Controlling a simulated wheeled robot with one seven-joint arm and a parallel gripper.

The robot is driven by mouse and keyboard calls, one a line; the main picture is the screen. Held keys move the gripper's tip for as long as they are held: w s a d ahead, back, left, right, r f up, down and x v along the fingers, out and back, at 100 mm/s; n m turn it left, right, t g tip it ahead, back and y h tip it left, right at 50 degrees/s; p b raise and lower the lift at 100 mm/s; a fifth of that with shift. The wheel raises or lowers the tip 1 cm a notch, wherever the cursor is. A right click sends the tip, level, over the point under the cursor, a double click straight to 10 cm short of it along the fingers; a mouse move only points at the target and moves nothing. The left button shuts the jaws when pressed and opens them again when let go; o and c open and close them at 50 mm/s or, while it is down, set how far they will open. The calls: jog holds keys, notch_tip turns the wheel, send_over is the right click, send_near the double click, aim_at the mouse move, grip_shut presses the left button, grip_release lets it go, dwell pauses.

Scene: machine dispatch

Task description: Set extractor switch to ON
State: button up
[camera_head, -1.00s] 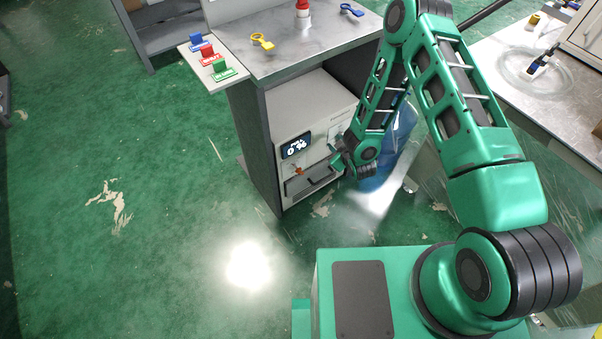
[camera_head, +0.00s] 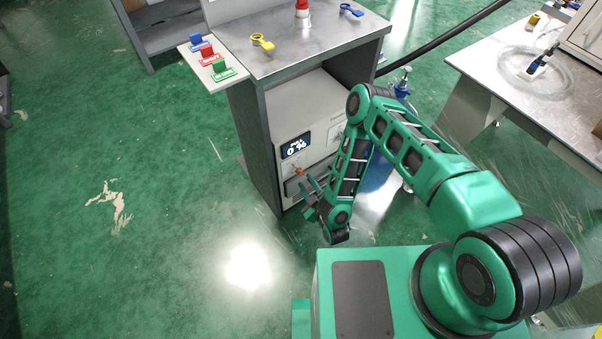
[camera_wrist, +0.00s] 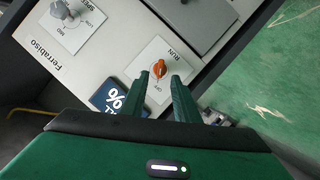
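In the head view the orange knob (camera_head: 298,170) is small, below the display on the machine front. Its exact setting is too small to tell. My gripper (camera_wrist: 160,77) is open and empty, its two green fingers pointing at the knob, one to each side of it in the wrist view. In the head view my gripper (camera_head: 309,187) is just in front of the panel, slightly below the knob, and seems apart from it.
A grey drawer-like part (camera_wrist: 196,18) lies beside the switch plate. Green floor (camera_head: 130,240) is clear at left.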

aim_at(301, 173)
jog(key=x, duration=0.7)
jog(key=shift+w+a+f, duration=0.1)
jog(key=shift+w+a, duration=0.05)
jog(key=shift+w, duration=0.15)
jog(key=c, duration=0.7)
